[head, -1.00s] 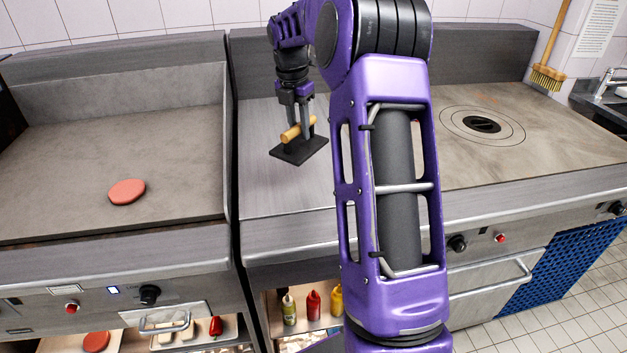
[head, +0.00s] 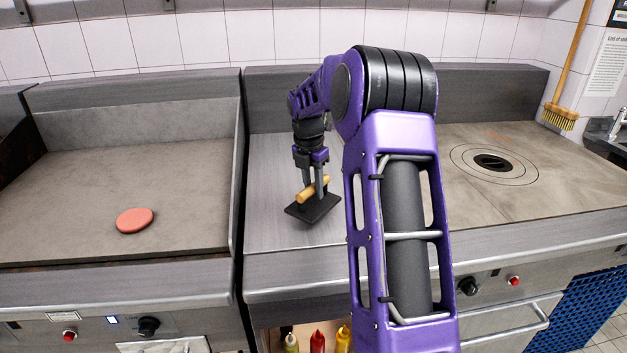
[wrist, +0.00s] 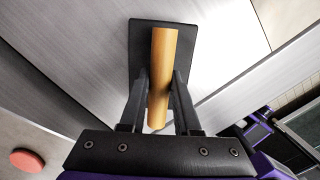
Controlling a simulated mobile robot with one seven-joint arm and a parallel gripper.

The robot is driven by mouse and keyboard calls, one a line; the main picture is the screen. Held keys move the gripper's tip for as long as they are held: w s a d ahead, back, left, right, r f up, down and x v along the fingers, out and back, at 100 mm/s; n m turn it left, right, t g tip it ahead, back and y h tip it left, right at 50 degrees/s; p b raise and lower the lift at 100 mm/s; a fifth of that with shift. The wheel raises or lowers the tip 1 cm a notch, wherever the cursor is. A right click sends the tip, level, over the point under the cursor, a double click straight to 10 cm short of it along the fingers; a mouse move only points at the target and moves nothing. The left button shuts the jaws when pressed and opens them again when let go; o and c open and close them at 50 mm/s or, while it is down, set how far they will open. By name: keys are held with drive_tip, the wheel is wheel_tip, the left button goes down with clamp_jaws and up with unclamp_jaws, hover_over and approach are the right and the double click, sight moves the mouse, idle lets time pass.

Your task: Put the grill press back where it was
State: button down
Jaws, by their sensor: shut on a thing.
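The grill press has a black flat plate (head: 314,210) and a yellow wooden handle (head: 309,192). My gripper (head: 316,190) points down and is shut on the handle, over the steel worktop (head: 275,225) between the two cooking surfaces. In the wrist view the handle (wrist: 160,80) lies between both fingers, with the black plate (wrist: 143,45) beyond it. I cannot tell whether the plate touches the worktop or hangs just above it.
A pink patty (head: 135,220) lies on the griddle (head: 60,200) at left. A raised metal edge (head: 238,190) separates griddle and worktop. At right is a hot top with a round black-centred plate (head: 491,163). Bottles (head: 317,342) stand on the shelf below.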

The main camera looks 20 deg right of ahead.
sight(314, 202)
drive_tip(key=shift+f, duration=1.35)
drive_tip(key=shift+f, duration=0.15)
drive_tip(key=c, duration=0.6)
unclamp_jaws()
drive_tip(key=shift+f, duration=0.1)
drive_tip(key=r, duration=0.4)
drive_tip(key=a+r+p, duration=0.1)
drive_tip(key=r, duration=0.7)
drive_tip(key=shift+s+a+r, duration=0.15)
drive_tip(key=shift+s, duration=0.25)
drive_tip(key=shift+a, duration=0.1)
